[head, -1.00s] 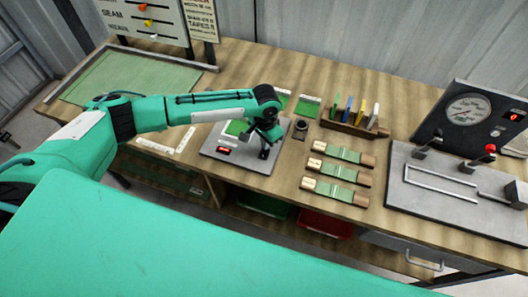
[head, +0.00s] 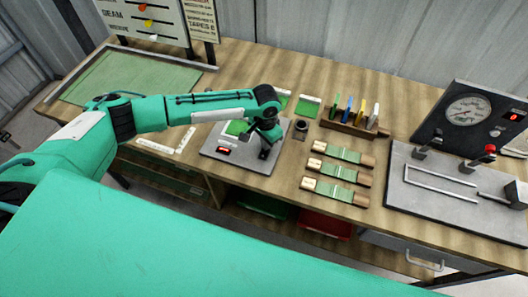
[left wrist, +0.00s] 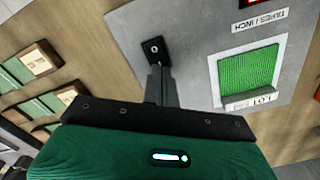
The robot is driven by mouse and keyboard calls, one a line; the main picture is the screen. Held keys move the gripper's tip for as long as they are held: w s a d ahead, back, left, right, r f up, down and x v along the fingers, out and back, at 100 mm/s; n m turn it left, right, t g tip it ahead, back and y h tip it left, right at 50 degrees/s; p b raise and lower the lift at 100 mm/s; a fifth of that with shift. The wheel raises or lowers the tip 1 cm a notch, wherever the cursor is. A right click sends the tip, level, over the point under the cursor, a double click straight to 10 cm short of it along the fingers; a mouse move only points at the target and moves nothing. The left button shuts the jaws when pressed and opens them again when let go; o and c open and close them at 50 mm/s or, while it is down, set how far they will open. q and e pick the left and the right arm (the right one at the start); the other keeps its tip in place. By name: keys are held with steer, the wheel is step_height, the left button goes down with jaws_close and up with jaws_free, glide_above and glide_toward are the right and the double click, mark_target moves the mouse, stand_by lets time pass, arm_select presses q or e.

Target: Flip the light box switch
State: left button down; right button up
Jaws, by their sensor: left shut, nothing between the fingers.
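The light box (head: 211,154) is a grey plate on the workbench with a lit green window and a small red display. In the left wrist view, its switch (left wrist: 154,48) is a small black plate with a pale round toggle, next to the green window (left wrist: 248,80). My left gripper (head: 265,154) is over the right part of the box. In the left wrist view, its shut, empty fingers (left wrist: 160,70) end right at the switch's lower edge. I cannot tell whether they touch it. My right gripper is not in view.
Several green sample strips on wooden blocks (head: 341,172) lie right of the box. A rack of coloured tags (head: 352,128) stands behind them. A gauge panel (head: 470,115) and a grey plate with levers (head: 440,190) are at far right. A green mat (head: 125,80) lies at left.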

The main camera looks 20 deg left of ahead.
arm_select(q)
steer(key=shift+f+b, duration=0.3)
steer(key=shift+f, duration=0.65)
stand_by(0.9)
step_height(320, 180, up, 7)
steer(key=p, duration=0.7)
steer(key=shift+r+p, duration=0.1)
steer(key=shift+p, duration=0.25)
